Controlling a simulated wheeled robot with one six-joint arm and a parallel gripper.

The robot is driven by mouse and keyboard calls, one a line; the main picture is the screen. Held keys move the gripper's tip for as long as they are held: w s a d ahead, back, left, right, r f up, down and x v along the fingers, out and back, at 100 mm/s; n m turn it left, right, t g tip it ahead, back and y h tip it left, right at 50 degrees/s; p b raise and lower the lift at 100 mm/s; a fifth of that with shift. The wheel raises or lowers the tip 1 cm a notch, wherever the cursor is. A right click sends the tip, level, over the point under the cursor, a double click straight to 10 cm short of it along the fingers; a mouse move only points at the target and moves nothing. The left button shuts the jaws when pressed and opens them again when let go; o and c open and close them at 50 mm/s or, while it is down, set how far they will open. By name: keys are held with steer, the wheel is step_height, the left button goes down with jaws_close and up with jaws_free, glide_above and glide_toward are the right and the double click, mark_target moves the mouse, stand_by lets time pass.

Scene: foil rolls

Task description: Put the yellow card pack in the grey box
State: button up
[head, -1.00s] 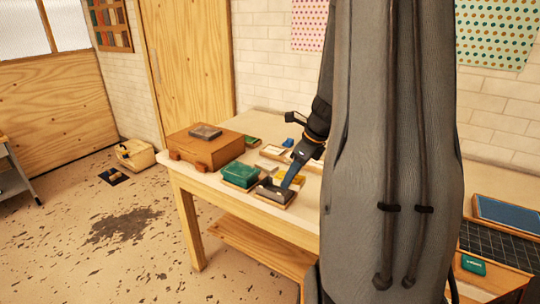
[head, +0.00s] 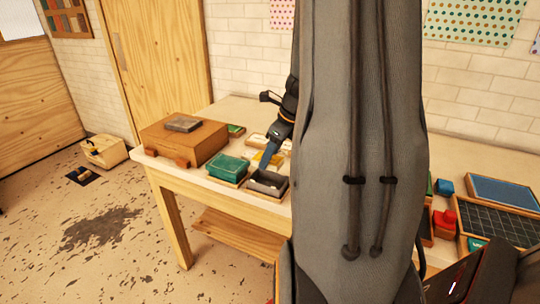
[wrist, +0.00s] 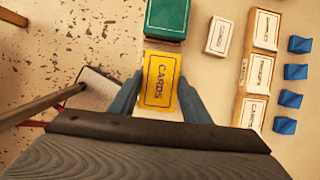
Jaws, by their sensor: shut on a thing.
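The yellow card pack (wrist: 161,80), lettered CARDS, lies between the two blue fingers of my gripper (wrist: 160,95) in the wrist view. My gripper is shut on it. In the head view the fingers point down at the table, with a bit of the yellow pack (head: 265,158) at their tips. The grey box (head: 268,184) stands open at the table's front edge, just in front of the fingers and below them in the picture. Its inside looks dark and empty. How high the pack is held is hard to tell.
A green box (head: 228,168) stands left of the grey box; it also shows in the wrist view (wrist: 167,18). A brown case (head: 184,143) stands further left. White packs (wrist: 222,35), a wooden tray (wrist: 240,92) and several blue pieces (wrist: 290,98) lie to the right.

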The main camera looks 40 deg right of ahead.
mark_target(270, 167)
steer(key=shift+f+b, duration=1.8)
steer(key=shift+f, duration=0.45)
steer(key=o, duration=1.3)
steer(key=v, duration=0.7)
steer(key=shift+s+d+r+b, duration=0.15)
steer(key=shift+s+r+b, duration=0.05)
steer(key=shift+r+b, duration=0.15)
